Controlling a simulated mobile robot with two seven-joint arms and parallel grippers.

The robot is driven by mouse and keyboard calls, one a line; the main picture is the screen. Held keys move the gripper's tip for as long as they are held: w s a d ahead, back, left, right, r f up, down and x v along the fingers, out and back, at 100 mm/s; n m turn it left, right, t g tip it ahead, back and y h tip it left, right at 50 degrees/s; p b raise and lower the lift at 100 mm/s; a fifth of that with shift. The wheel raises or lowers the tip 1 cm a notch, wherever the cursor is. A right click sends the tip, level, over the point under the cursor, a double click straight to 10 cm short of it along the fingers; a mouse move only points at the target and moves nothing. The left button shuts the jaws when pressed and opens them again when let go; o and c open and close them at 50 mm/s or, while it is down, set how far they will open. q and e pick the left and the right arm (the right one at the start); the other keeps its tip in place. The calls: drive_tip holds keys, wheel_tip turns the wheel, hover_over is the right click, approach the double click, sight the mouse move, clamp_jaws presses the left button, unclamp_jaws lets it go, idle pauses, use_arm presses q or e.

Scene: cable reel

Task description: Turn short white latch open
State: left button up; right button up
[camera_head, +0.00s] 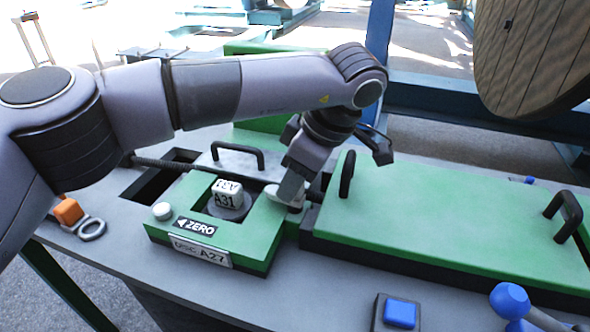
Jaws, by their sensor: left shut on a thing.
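The short white latch (272,189) sits at the right end of the green block (262,241), beside the gap before the large green lid. My left gripper (291,196) reaches down over it from above and is shut on it. The fingers cover most of the latch, so its exact angle is hard to tell. My right gripper is out of view.
A white cube marked A31 (227,192) sits in the green block's recess, with a white knob (162,211) to its left. The large green lid (440,220) has black handles. A blue button (400,313) and blue ball lever (509,301) stand in front.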

use_arm(q)
drive_tip(key=shift+n+g, duration=0.3)
drive_tip(key=shift+n, duration=0.4)
drive_tip(key=o, duration=1)
drive_tip(key=shift+c, duration=0.2)
drive_tip(key=shift+r, duration=0.1)
drive_tip(key=p+v, duration=0.1)
drive_tip(key=v, duration=0.6)
drive_tip(key=shift+s, duration=0.15)
